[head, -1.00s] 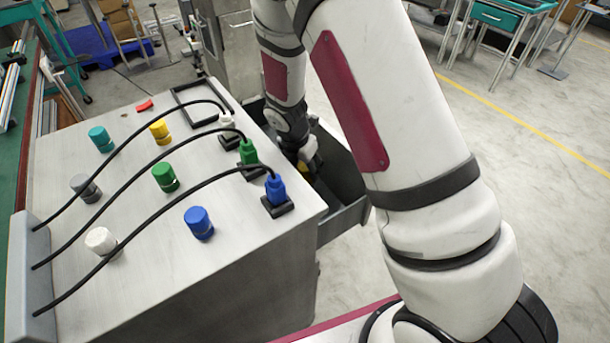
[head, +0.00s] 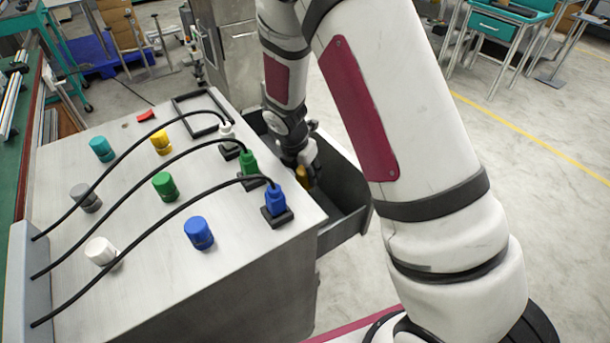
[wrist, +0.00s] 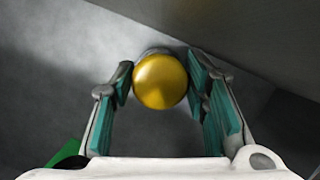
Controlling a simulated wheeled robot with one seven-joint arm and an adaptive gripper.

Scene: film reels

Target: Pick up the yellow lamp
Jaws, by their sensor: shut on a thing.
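The yellow lamp (wrist: 160,82) sits between the two teal finger pads of my gripper (wrist: 163,90) in the wrist view, near the fingertips. Its round yellow top faces the camera, and its lower part is hidden. In the head view my gripper (head: 304,176) is in the open drawer area at the right side of the grey cabinet, with a bit of the yellow lamp (head: 303,179) showing beside it. My gripper is shut on the lamp. Whether the lamp touches the drawer floor I cannot tell.
The open drawer (head: 345,226) has walls close around my gripper. The cabinet top (head: 140,270) holds several coloured knobs, including a yellow one (head: 161,142), and plugs with black cables. A green thing (wrist: 66,153) shows at the wrist view's lower left.

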